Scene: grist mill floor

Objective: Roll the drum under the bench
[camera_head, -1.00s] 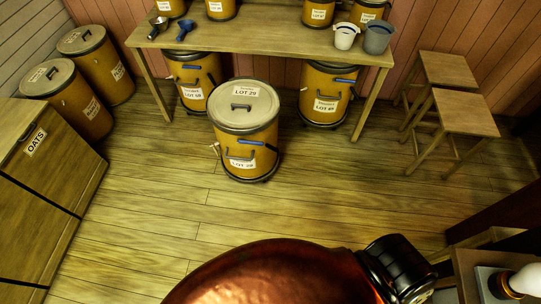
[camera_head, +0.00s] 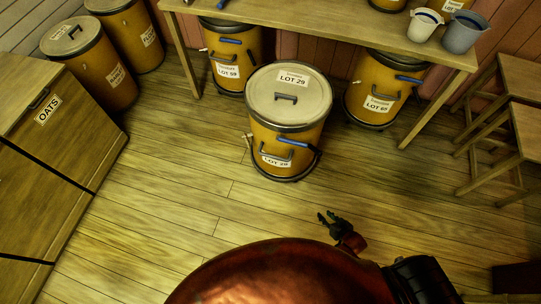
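A yellow drum (camera_head: 288,120) with a grey lid, labelled LOT 29, stands upright on the floor in front of the bench. It has a grey front handle and a blue lever, and a dark base ring. The wooden bench (camera_head: 330,24) is behind it, with a drum marked LOT 59 (camera_head: 232,58) under its left part and another labelled drum (camera_head: 383,90) under its right part. The space between those two lies behind the LOT 29 drum. My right gripper (camera_head: 327,217) is near the lower middle, apart from the drum, with its dark fingers spread and empty. My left gripper is out of view.
A wooden bin labelled OATS (camera_head: 50,150) stands at the left, with two lidded drums behind it. Wooden stools (camera_head: 515,140) stand at the right. A white bucket (camera_head: 424,25) and a grey bucket (camera_head: 464,32) sit on the bench. The floor around the drum is clear.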

